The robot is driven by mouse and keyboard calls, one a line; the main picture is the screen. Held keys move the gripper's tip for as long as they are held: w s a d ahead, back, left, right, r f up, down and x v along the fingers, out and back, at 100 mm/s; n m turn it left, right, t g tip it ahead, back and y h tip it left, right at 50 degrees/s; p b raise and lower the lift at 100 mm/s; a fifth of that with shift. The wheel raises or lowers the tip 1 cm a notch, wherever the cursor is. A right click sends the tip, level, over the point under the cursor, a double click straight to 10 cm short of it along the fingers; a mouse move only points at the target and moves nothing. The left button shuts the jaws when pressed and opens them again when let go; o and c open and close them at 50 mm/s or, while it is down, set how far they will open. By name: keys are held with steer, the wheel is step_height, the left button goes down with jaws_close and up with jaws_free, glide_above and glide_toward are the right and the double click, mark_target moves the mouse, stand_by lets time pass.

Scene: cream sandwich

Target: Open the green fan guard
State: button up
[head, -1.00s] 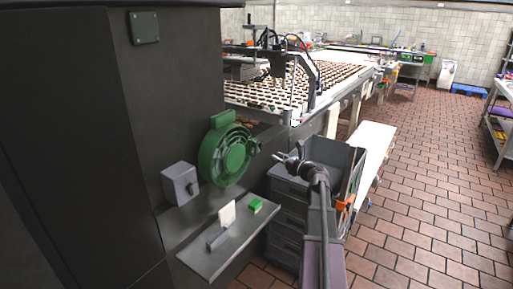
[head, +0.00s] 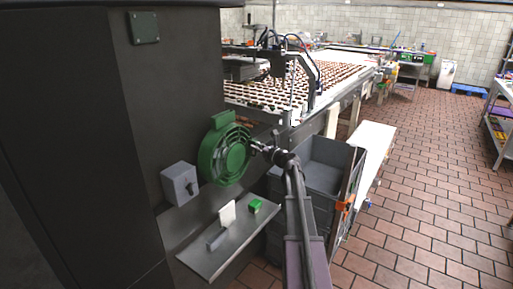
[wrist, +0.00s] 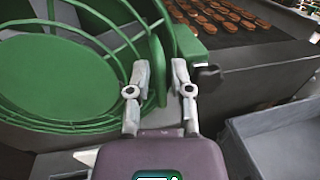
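The round green fan guard (head: 212,160) is on the side of the dark machine housing and looks shut in the head view. In the wrist view the green guard (wrist: 85,35) fills the upper left with its curved bars. My gripper (head: 257,146) is at the guard's right edge. In the wrist view my gripper (wrist: 160,66) is open, with a green upright part of the guard showing between its fingers. Whether the fingers touch it, I cannot tell. A dark knob (wrist: 208,76) is just right of the right finger.
A grey switch box (head: 180,184) is left of the guard. Below is a metal shelf (head: 205,262) with a white card (head: 227,215) and a small green block (head: 255,205). Grey crates (head: 322,165) stand right of my gripper. A conveyor (head: 345,82) with rows of cookies lies behind.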

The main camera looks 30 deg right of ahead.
steer(key=shift+w, duration=0.15)
jaws_close()
steer(key=shift+a, duration=0.1)
